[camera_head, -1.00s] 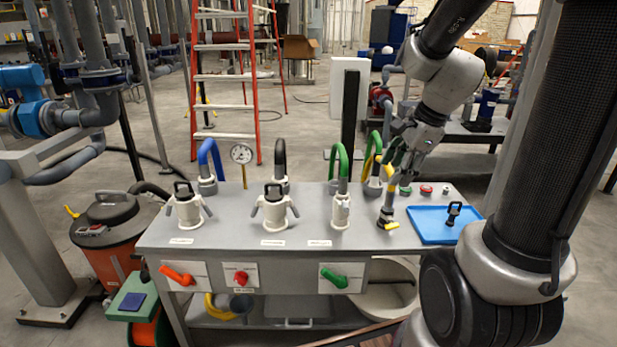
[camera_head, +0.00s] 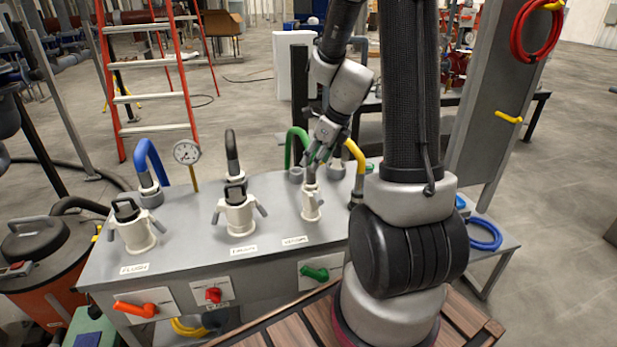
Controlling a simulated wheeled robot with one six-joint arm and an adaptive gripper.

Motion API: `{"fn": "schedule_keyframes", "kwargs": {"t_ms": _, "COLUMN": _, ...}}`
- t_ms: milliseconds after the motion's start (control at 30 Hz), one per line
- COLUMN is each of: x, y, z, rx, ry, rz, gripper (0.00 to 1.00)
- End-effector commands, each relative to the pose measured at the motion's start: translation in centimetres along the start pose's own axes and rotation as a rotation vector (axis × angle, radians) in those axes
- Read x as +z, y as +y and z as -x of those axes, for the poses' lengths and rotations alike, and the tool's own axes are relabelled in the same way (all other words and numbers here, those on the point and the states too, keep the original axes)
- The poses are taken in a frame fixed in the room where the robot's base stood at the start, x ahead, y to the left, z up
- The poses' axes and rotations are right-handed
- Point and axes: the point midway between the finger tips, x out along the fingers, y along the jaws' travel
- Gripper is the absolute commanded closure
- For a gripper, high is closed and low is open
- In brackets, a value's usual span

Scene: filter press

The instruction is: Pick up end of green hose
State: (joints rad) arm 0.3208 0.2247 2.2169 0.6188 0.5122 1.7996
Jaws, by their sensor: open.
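The green hose (camera_head: 289,148) rises from a grey socket at the back of the grey bench and arches forward. Its front end is largely hidden by my gripper (camera_head: 315,162). My gripper is open and points down from above at that hose end, just over a slim white coupling (camera_head: 311,204) with a side lever. I cannot tell whether the fingers touch the hose.
The grey bench (camera_head: 190,225) also carries a blue hose (camera_head: 147,155), a black hose (camera_head: 231,150) and a yellow hose (camera_head: 358,158). Wider white couplings (camera_head: 136,233) (camera_head: 239,215) stand to the left. A pressure gauge (camera_head: 187,152) stands between the blue and black hoses.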

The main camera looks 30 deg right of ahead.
Motion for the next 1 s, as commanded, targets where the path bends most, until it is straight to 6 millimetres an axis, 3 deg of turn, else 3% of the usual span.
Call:
{"fn": "schedule_keyframes", "kwargs": {"t_ms": 300, "x": 0.2, "y": -0.4, "z": -4.5, "rx": 0.001, "ry": 0.001, "rz": 0.002, "gripper": 0.49}}
{"fn": "schedule_keyframes", "kwargs": {"t_ms": 567, "x": 0.2, "y": -0.4, "z": -4.9, "rx": -0.001, "ry": 0.0, "rz": 0.003, "gripper": 0.49}}
{"fn": "schedule_keyframes", "kwargs": {"t_ms": 867, "x": 0.2, "y": -0.4, "z": -4.9, "rx": -0.001, "ry": 0.0, "rz": 0.003, "gripper": 1.0}}
{"fn": "schedule_keyframes", "kwargs": {"t_ms": 1000, "x": 0.2, "y": -0.4, "z": -4.8, "rx": -0.001, "ry": -0.001, "rz": 0.003, "gripper": 1.0}}
